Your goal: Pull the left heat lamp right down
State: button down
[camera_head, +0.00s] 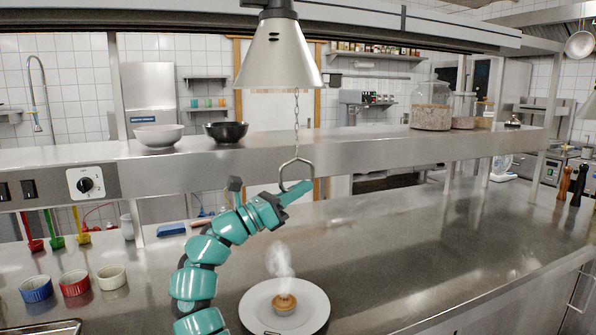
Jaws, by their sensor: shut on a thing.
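A silver cone-shaped heat lamp (277,58) hangs from above at the top centre. My teal gripper (297,188) is shut on the lower part of this handle, whose bottom is partly hidden by the fingers. Below and in front of my gripper, a white plate (257,316) with a small steaming pie (284,303) stands on the counter.
The raised steel shelf (385,155) runs behind my gripper, with a white bowl (158,135), a black bowl (226,131) and a glass jar (431,112) on it. Several ramekins (75,283) stand at the left. The counter (430,245) right of the plate is clear.

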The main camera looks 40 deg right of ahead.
notch_tip(320, 180, down, 10)
jog(key=b, duration=0.4)
jog(key=c, duration=1.5)
grip_release()
jog(key=shift+r, duration=0.1)
jog(key=shift+a, duration=0.1)
jog(key=b+v, duration=0.2)
jog(key=v, duration=1.5)
jog(key=shift+b, duration=0.4)
jog(key=shift+a, duration=0.15)
